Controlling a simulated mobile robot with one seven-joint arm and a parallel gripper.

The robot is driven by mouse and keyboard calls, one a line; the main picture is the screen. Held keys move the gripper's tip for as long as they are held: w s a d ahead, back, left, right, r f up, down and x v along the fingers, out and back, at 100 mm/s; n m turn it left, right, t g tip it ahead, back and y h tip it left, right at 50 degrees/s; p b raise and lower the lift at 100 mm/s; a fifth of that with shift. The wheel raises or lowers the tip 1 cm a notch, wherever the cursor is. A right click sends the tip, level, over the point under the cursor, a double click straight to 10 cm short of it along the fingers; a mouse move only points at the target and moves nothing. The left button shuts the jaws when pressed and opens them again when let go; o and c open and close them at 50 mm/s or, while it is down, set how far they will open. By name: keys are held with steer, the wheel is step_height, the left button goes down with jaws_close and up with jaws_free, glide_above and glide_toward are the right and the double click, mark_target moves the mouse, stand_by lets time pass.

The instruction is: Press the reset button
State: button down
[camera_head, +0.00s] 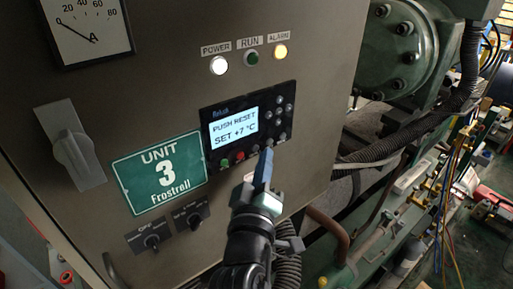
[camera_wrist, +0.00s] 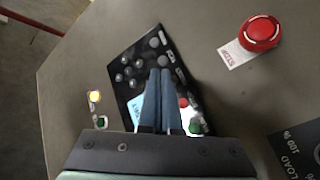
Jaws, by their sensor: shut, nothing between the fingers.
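The black controller panel (camera_head: 205,119) sits on the cabinet front, and its lit display (camera_head: 234,128) reads "PUSH RESET, SET +7 °C". Below the display are a green button (camera_head: 224,163) and a red button (camera_head: 239,157); small grey buttons (camera_head: 277,111) are at the right. No reset label is readable. My gripper (camera_head: 267,151) is shut and empty, its blue fingertips at the panel's lower right edge. In the wrist view the panel (camera_wrist: 122,52) lies beyond my fingers (camera_wrist: 159,72), which partly cover the display and buttons. I cannot tell whether the tips touch it.
The white power lamp (camera_head: 219,65) and amber alarm lamp (camera_head: 281,51) are lit; the green run lamp (camera_head: 252,57) looks dark. A red stop button (camera_wrist: 262,31) and two rotary knobs (camera_head: 152,241) (camera_head: 195,219) are nearby. Hoses (camera_head: 380,155) run right of the cabinet.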

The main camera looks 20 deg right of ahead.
steer(key=shift+w, duration=0.15)
stand_by(0.4)
steer(key=shift+w+a+b, duration=0.15)
steer(key=shift+w+b, duration=0.15)
steer(key=shift+w+a, duration=0.1)
steer(key=shift+w, duration=0.2)
stand_by(0.6)
steer(key=shift+s, duration=0.1)
steer(key=shift+s+d, duration=0.25)
steer(key=shift+s, duration=0.4)
steer(key=shift+s+d+p, duration=0.3)
steer(key=shift+s+p, duration=0.2)
steer(key=shift+s, duration=0.3)
steer(key=shift+s+d+p, duration=0.25)
steer(key=shift+s+p, duration=0.3)
steer(key=shift+s, duration=0.2)
steer(key=shift+s+d+p, duration=0.3)
steer(key=shift+s+p, duration=0.2)
steer(key=shift+s, duration=0.3)
